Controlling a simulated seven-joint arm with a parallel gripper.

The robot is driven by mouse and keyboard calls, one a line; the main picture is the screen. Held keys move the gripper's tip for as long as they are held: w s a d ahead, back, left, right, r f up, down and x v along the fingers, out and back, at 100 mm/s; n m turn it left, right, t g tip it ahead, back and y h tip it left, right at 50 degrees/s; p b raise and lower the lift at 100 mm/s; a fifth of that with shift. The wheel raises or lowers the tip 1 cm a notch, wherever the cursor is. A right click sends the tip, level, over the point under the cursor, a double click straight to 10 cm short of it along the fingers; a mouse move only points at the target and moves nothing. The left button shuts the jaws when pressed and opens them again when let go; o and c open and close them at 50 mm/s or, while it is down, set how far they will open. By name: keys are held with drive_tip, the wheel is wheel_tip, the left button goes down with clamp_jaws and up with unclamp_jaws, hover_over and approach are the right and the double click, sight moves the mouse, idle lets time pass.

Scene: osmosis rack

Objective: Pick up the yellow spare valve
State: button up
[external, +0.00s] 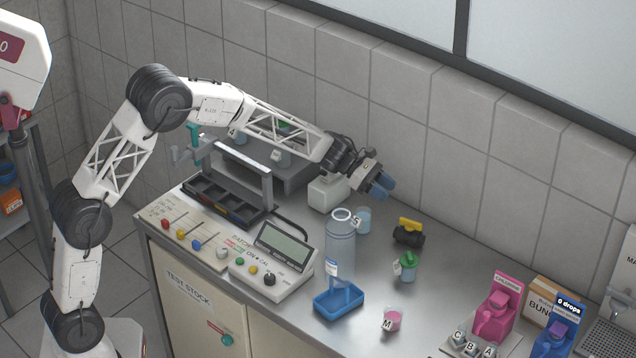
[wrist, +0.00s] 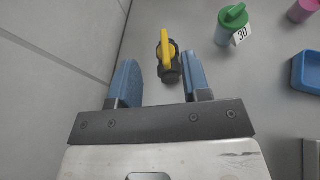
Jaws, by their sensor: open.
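The spare valve, with a yellow handle on a black body, lies on the steel bench near the wall in the external view (external: 408,233). In the wrist view the valve (wrist: 167,58) shows ahead of the gap between my fingers, nearer the right finger, with its yellow handle pointing away. My gripper (external: 381,184) has blue fingers and is raised above the bench, up and left of the valve in the external view. My gripper (wrist: 160,82) is open and empty, and its fingers do not appear to touch the valve.
A green-lidded jar (external: 407,268) marked 30 in the wrist view stands close to the valve. A clear cylinder (external: 340,245), a small "S" cup (external: 364,221), a blue tray (external: 338,302) and a pink cup (external: 392,320) are nearby. The tiled wall (external: 480,200) runs behind.

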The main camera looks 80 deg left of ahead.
approach(406, 219)
drive_tip(key=w, duration=0.2)
drive_tip(key=shift+s+d+f, duration=0.25)
drive_tip(key=shift+d+f, duration=0.15)
drive_tip(key=shift+f, duration=0.1)
drive_tip(key=shift+w, duration=0.1)
drive_tip(key=shift+x, duration=1.15)
drive_tip(key=shift+w+d, duration=0.1)
drive_tip(key=shift+x, duration=2.45)
clamp_jaws()
